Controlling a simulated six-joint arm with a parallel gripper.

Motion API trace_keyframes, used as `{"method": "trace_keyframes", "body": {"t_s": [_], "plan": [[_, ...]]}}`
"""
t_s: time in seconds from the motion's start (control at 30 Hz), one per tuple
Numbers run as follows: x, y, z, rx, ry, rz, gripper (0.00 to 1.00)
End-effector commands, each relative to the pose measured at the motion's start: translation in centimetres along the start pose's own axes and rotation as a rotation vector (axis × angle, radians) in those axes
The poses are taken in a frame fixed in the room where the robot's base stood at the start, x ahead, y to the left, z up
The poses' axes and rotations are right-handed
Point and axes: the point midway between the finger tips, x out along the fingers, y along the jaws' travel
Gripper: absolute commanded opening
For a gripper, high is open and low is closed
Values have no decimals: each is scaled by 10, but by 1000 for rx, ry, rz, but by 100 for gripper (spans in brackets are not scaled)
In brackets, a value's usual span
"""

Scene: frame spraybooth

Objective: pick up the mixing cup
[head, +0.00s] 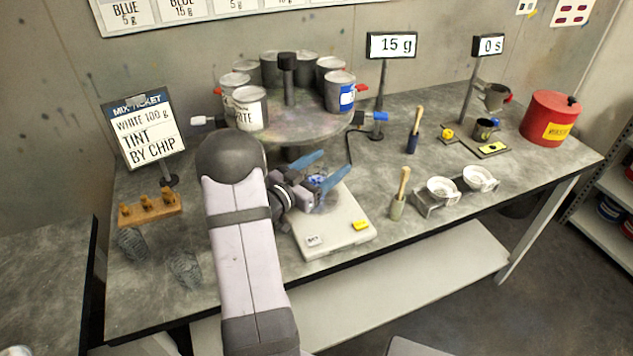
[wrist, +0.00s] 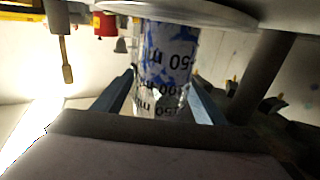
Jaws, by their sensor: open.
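The mixing cup (wrist: 166,62) is clear, with dark volume marks and blue paint in it. It shows upside down in the wrist view, against a pale round plate (wrist: 205,14). In the head view the cup (head: 319,181) is small and partly hidden by my gripper, above the white scale (head: 335,228). My gripper (head: 318,172) is open, with one blue finger on each side of the cup. In the wrist view the fingers of my gripper (wrist: 163,100) flank the cup; whether they touch it is unclear.
A turntable (head: 300,122) with several paint cans stands behind the scale. A mix ticket (head: 143,130) and a wooden rack (head: 150,209) are at left. A brush pot (head: 397,208) and a metal tray with white bowls (head: 437,205) stand right of the scale. A red container (head: 549,118) is farther right.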

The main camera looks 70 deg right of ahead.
Motion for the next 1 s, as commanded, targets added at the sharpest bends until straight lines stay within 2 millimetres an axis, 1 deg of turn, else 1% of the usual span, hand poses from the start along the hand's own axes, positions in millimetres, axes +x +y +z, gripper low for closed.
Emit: {"method": "trace_keyframes", "body": {"t_s": [0.13,0.17,0.2,0.27,0.3,0.33,0.77,1.0], "plan": [[0,0,0,0,0,0,65],[0,0,0,0,0,0,58],[0,0,0,0,0,0,48],[0,0,0,0,0,0,34],[0,0,0,0,0,0,24],[0,0,0,0,0,0,18],[0,0,-3,1,2,0,17],[0,0,-15,3,4,0,17]]}}
